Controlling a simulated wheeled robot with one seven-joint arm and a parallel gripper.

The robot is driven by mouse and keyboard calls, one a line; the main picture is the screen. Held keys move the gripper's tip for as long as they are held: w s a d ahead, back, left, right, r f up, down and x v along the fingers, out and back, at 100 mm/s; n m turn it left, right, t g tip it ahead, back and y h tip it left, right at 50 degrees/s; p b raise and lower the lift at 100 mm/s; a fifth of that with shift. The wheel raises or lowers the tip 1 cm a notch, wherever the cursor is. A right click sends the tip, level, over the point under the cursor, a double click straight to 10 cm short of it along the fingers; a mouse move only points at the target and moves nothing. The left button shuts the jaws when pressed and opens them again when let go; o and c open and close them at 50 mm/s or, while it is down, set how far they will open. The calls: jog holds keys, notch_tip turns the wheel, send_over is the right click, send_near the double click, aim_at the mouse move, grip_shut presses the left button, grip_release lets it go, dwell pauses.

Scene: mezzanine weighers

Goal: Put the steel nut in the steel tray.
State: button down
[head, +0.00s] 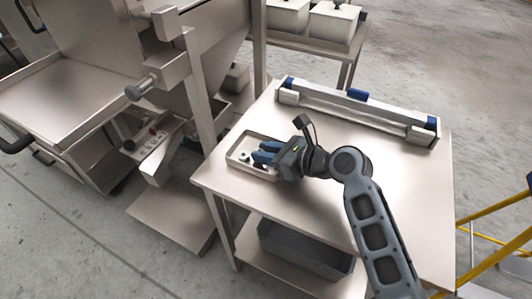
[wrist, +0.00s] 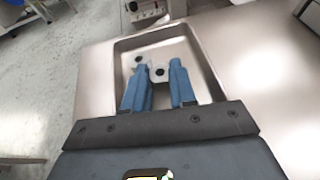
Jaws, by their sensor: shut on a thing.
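The steel tray (head: 232,153) is a shallow rectangular tray on the steel table, near its left edge. In the wrist view the tray (wrist: 203,62) lies under my fingers. My gripper (head: 262,153) has blue fingers and reaches over the tray from the right. In the wrist view my gripper (wrist: 158,68) is shut on the steel nut (wrist: 159,75), a pale piece with a dark hole between the fingertips. I cannot tell whether the nut touches the tray floor. Another small pale piece with a dark hole (wrist: 138,59) lies in the tray just left of the fingertips.
A long rail-like device with blue ends (head: 357,104) lies along the table's back edge. The table's right half (head: 415,180) is mostly bare. A grey bin (head: 300,250) sits on the shelf below. A steel hopper frame (head: 200,80) stands at the left, yellow railing (head: 490,215) at the right.

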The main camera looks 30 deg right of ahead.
jog(key=shift+f, duration=0.15)
jog(key=c, duration=0.9)
grip_release()
jog(key=p+v, duration=0.1)
jog(key=v, duration=1.1)
